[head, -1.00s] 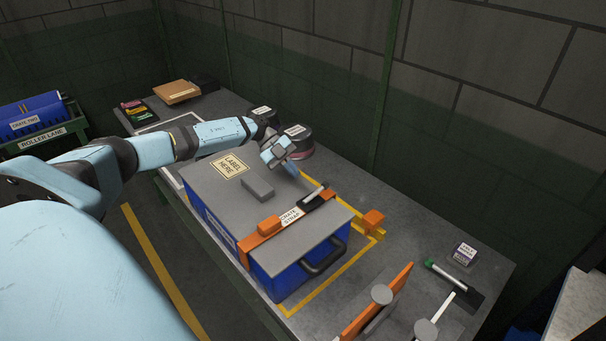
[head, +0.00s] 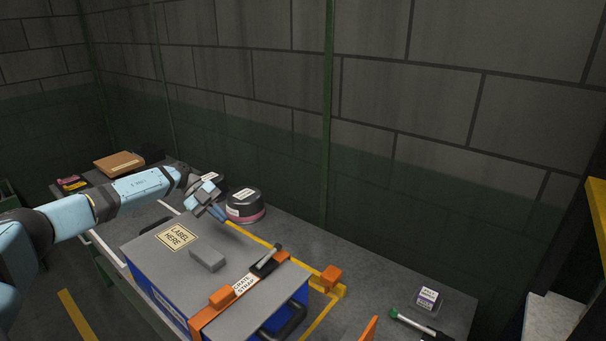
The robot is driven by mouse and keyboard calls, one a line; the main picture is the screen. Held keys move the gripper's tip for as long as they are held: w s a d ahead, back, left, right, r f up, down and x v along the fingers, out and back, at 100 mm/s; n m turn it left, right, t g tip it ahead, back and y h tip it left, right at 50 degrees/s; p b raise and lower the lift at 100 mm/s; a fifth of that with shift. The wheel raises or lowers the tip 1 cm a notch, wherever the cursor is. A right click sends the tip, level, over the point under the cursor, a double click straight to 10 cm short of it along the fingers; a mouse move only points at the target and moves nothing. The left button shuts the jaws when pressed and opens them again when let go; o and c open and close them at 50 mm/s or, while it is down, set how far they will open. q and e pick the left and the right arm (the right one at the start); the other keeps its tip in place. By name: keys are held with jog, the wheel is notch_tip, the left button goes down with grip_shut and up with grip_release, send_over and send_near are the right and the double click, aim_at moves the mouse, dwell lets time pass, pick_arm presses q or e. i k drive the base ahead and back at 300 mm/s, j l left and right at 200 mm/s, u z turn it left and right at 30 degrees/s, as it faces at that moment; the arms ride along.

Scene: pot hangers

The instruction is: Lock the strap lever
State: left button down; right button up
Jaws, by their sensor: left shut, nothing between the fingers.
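A blue crate with a grey lid (head: 160,255) stands on the bench. An orange strap (head: 208,315) with a "CRATE STRAP" label runs over the lid. The strap lever (head: 267,261), a black piece with a grey-tipped handle, sits at the strap's far end by the lid's back edge. Its handle looks tilted up, but its exact angle is hard to tell. An orange block (head: 222,297) sits on the strap's near part. My left gripper (head: 220,214) is shut and empty near the lid's back edge, left of the lever and apart from it. My right gripper is out of view.
A grey block (head: 207,259) and a "LABEL HERE" patch (head: 177,237) are on the lid. A dark round tin (head: 245,204) stands behind my left gripper. An orange block (head: 331,276) stands right of the crate. A green-ended tool (head: 408,322) and small box (head: 428,297) lie further right.

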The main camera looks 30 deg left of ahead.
aim_at(278, 247)
jog(key=k, duration=1)
